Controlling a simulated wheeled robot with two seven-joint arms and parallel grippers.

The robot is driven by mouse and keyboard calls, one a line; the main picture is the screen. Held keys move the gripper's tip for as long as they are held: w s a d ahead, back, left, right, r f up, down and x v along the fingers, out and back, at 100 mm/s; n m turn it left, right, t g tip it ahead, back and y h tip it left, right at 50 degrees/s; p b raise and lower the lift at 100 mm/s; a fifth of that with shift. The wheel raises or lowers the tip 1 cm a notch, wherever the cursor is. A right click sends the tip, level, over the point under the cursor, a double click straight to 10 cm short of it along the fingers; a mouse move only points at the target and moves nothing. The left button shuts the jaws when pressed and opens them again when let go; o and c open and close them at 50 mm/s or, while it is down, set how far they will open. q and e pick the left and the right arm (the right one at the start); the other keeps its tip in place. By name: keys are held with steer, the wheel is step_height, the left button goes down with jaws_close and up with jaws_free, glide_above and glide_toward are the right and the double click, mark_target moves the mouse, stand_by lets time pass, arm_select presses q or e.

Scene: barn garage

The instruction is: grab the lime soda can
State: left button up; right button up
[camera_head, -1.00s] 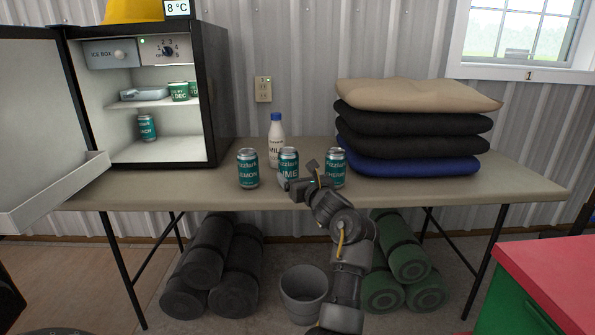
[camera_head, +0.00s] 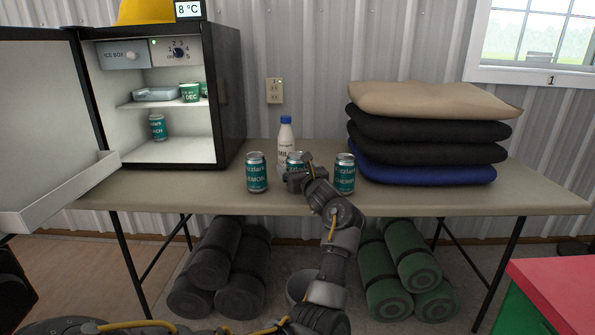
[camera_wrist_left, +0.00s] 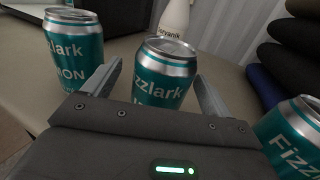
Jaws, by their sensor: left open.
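The lime soda can (camera_head: 293,158) stands on the table in the middle of a row of three teal cans, mostly hidden by my gripper in the head view. In the left wrist view the can (camera_wrist_left: 163,82) is upright, its lower label hidden by the gripper body. My left gripper (camera_head: 299,173) is open in front of it, with one finger on each side of the can in the wrist view (camera_wrist_left: 154,90). I cannot tell whether the fingers touch it. My right gripper is not in view.
A lemon can (camera_head: 256,173) stands to the left and a cherry can (camera_head: 344,174) close to the right. A milk bottle (camera_head: 285,133) is behind. Stacked cushions (camera_head: 430,125) lie right; an open fridge (camera_head: 225,95) stands left on the table (camera_head: 480,200).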

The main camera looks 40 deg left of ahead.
arm_select(q)
steer(key=shift+x, duration=1.45)
steer(key=shift+w, duration=0.15)
steer(key=shift+c, duration=0.4)
steer(key=shift+f, duration=0.1)
steer(key=shift+c, duration=1.1)
steer(key=c, duration=1)
